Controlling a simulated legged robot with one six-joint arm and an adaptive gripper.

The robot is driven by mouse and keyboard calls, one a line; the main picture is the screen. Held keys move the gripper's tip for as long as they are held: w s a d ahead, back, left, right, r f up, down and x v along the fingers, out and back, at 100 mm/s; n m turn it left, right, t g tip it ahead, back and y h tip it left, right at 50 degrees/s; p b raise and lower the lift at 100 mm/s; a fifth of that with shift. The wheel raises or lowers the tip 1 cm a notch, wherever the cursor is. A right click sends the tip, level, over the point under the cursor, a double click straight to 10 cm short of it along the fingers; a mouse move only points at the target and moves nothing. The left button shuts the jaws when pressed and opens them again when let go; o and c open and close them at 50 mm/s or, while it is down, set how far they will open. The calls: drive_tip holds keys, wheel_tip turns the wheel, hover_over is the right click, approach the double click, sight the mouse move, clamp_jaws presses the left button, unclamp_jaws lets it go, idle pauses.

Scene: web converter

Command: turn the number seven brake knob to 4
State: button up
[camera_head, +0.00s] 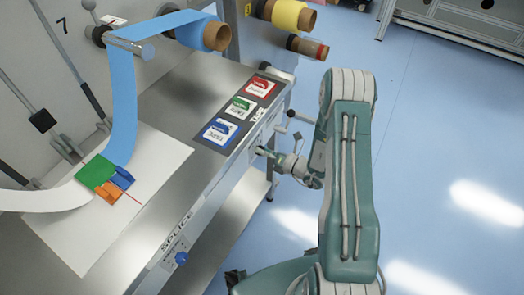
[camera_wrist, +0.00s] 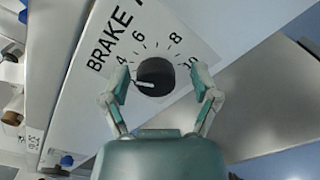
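The black round brake knob (camera_wrist: 155,76) sits on a white dial plate with the word BRAKE and the marks 4, 6, 8 and 10. The number after BRAKE is cut off. A white pointer line on the knob points left and slightly down in the picture, below the 4. My gripper (camera_wrist: 164,80) is open around the knob, one finger at each side. The left finger is close to the knob's edge; a gap shows on the right. In the head view my gripper (camera_head: 264,153) is at the table's front face, where the knob cannot be made out.
A blue knob (camera_head: 181,258) is lower along the front face near the SPLICE label. Black-knobbed levers (camera_head: 293,115) stick out near my arm. Open blue floor lies to the right.

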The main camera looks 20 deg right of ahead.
drive_tip(key=v, duration=1.2)
drive_tip(key=shift+d, duration=0.1)
